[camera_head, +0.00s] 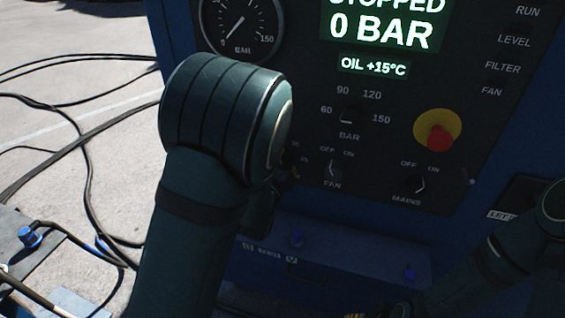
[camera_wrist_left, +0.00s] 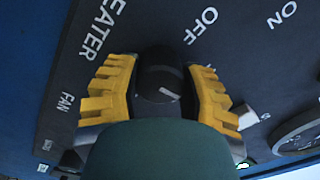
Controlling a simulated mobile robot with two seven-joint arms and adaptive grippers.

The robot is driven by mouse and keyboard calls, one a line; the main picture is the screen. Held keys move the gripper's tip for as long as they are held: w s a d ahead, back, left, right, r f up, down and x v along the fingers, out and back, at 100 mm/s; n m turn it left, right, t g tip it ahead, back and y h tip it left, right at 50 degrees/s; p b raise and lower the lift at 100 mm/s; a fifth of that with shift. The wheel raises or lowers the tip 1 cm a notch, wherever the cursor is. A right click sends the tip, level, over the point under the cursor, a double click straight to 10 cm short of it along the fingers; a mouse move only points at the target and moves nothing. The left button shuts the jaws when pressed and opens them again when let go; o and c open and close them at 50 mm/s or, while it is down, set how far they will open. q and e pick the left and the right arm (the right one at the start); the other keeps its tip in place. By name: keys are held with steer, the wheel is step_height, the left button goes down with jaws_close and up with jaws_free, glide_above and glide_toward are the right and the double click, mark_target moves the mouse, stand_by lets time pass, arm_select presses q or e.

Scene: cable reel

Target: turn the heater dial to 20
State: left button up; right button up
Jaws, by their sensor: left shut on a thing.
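The heater dial (camera_wrist_left: 158,72) is a dark round knob in the left wrist view, beside lettering that reads "EATER". A pale pointer mark on it points to the lower right of that view. My left gripper (camera_wrist_left: 160,88) has its yellow fingers on both sides of the knob and is shut on it. The dial's number scale is not readable. My right arm (camera_head: 505,258) is at the lower right; its gripper is too dark to make out.
The dark control panel (camera_head: 480,110) carries a fan switch (camera_head: 334,173), a mains switch (camera_head: 416,185), a red stop button (camera_head: 439,138) and a pressure gauge (camera_head: 238,27). The display (camera_head: 382,28) reads 0 BAR. A blue ledge (camera_head: 340,255) juts out below. Cables lie on the ground at left.

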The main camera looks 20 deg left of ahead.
arm_select(q)
steer(key=m, duration=0.3)
steer(key=shift+d+r+m, duration=0.1)
steer(key=shift+m, duration=1.8)
steer(key=o, duration=1.2)
steer(key=shift+w, duration=0.1)
